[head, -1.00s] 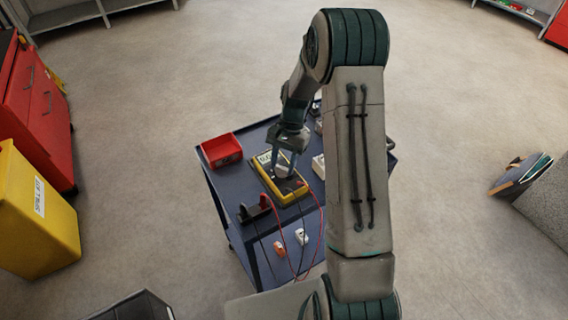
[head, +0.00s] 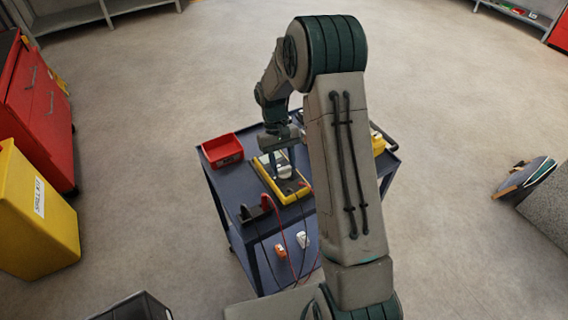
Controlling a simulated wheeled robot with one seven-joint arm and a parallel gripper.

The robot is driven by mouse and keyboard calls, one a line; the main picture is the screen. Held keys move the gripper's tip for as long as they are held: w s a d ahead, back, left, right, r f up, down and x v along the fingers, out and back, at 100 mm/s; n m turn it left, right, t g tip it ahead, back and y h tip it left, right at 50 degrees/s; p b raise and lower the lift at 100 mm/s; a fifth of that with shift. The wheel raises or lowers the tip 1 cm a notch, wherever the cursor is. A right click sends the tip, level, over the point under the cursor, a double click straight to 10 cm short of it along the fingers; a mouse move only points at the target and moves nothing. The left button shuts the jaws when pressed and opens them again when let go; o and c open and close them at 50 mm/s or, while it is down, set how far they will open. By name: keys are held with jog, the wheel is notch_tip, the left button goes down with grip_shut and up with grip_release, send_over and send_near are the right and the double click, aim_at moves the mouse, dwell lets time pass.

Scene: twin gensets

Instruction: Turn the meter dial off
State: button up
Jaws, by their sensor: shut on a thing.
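The yellow meter (head: 292,197) lies on the top of the blue cart (head: 232,195). Its dial is mostly hidden by my gripper, so I cannot read its setting. My gripper (head: 284,175) points down over the middle of the meter. Its jaws are shut on the meter dial (head: 284,172), of which only a pale part shows between and below the fingers. Red and black leads run from the near end of the meter down over the cart's front.
A red bin (head: 222,150) stands on the cart left of the meter. A black holder (head: 252,210) sits at the cart's near edge. Small orange and white things (head: 302,240) lie on the lower shelf. A yellow bin (head: 35,215) stands on the floor at left.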

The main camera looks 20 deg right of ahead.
jog(key=shift+n+h, duration=0.3)
jog(key=shift+n, duration=0.2)
dwell(0.3)
jog(key=o, duration=1)
jog(key=shift+b+v, duration=0.55)
jog(key=shift+v, duration=6.4)
